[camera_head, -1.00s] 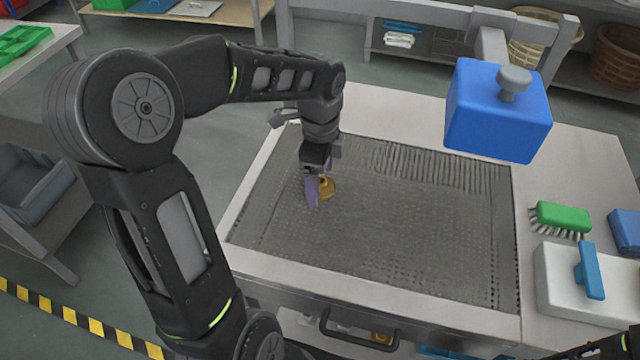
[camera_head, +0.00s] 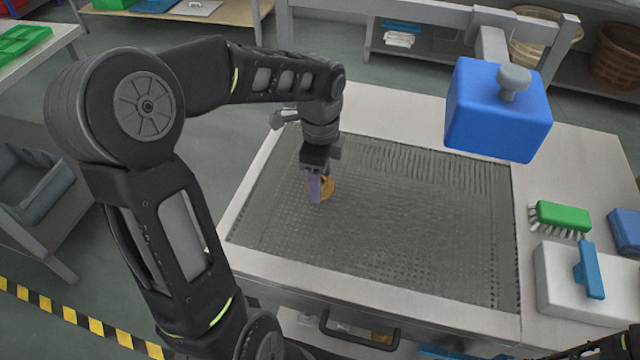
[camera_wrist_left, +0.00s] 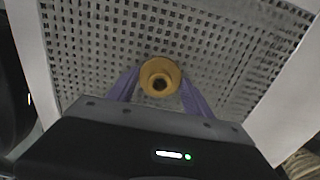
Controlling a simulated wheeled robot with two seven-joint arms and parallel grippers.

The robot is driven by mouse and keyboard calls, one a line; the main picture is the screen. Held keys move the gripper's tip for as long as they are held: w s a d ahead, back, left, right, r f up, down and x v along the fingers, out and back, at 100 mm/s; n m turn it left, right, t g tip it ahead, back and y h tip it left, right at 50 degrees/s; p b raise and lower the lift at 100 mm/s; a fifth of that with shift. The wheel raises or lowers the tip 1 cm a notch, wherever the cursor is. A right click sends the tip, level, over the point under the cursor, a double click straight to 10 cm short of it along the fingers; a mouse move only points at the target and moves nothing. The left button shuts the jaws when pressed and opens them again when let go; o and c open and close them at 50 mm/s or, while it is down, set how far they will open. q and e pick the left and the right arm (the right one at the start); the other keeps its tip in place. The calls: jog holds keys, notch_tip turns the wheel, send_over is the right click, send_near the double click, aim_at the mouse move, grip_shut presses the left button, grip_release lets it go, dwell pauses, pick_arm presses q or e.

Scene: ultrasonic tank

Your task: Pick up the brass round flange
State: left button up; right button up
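The brass round flange (camera_head: 328,187) lies on the perforated tank tray (camera_head: 420,240), in its left part. In the left wrist view the flange (camera_wrist_left: 160,68) is a yellow ring with a dark central hole. My left gripper (camera_head: 316,196) points down at it, and a purple finger hides part of it. In the left wrist view the fingers of my left gripper (camera_wrist_left: 160,82) stand apart, one on each side of the flange. Small gaps or light contact there cannot be told. My right gripper is not in view.
A blue block with a grey knob (camera_head: 500,112) is at the tank's back right. A green brush (camera_head: 563,217) and a white block with a blue handle (camera_head: 565,285) lie on the right worktop. The rest of the tray is clear.

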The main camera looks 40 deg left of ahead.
pick_arm(q)
grip_shut()
dwell(0.4)
notch_tip(320, 180, up, 10)
dwell(0.6)
dwell(0.5)
